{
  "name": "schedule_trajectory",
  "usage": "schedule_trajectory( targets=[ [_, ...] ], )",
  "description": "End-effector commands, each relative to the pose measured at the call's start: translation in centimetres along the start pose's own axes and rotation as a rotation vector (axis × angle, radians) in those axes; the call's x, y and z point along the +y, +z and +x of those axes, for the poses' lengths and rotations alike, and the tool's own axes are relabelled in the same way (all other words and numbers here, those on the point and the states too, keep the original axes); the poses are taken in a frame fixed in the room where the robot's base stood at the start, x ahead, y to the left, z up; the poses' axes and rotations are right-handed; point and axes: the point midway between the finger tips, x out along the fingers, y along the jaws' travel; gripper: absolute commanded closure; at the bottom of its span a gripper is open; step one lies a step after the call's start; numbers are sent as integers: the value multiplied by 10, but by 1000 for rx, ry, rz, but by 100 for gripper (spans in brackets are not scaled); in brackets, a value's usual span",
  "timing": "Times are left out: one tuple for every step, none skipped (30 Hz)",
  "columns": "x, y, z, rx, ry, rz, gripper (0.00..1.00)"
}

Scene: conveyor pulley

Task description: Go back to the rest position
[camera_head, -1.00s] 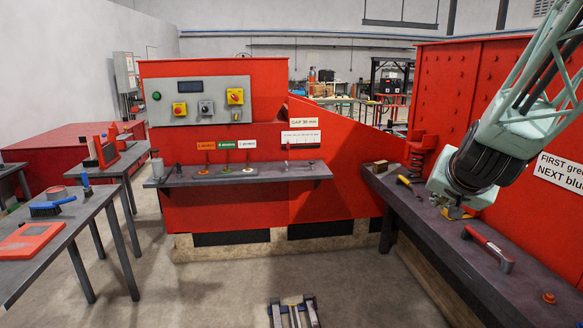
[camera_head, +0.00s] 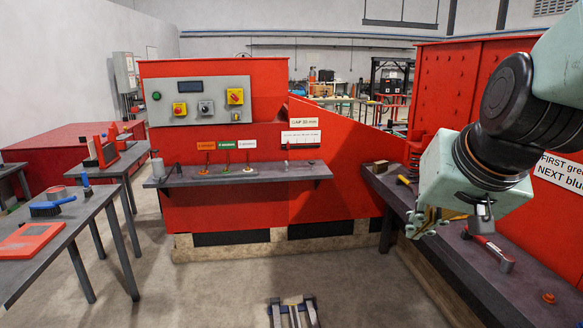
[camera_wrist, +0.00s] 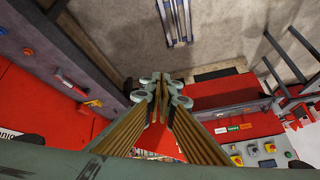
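My gripper (camera_head: 428,222) hangs at the end of my arm, left of and above the right-hand bench (camera_head: 460,262). In the wrist view my gripper (camera_wrist: 160,82) reaches forward from the bottom edge. Its fingers run together, with their tips nearly touching. No object shows between them, so it looks shut and empty. My arm hides part of the right bench and the wall behind.
A red-handled tool (camera_head: 490,250) and an orange knob (camera_head: 548,298) lie on the right bench. A shelf (camera_head: 240,175) with small levers stands ahead under a control panel (camera_head: 200,101). The left bench (camera_head: 75,245) holds a blue brush (camera_head: 52,207).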

Motion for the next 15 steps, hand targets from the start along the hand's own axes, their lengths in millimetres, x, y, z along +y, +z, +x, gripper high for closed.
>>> schedule_trajectory(
  targets=[
    [-3,9,-8,-11,-4,-14,100],
    [-4,14,-13,-19,-5,-23,100],
    [-5,22,-18,-32,-6,-34,100],
    [-6,28,-23,-40,-7,-42,100],
    [-6,34,-27,-49,-7,-50,100],
    [-7,42,-32,-62,-8,-62,100],
    [-7,48,-37,-70,-8,-71,100],
    [-8,54,-41,-79,-8,-79,100],
    [-8,62,-47,-90,-8,-90,100],
    [-8,68,-51,-99,-8,-98,100],
    [-8,74,-55,-107,-8,-106,100],
    [-7,82,-61,-119,-7,-118,100],
    [-7,88,-65,-127,-6,-126,100],
    [-6,94,-69,-136,-5,-133,100],
    [-6,102,-75,-148,-4,-144,100]
  ],
)
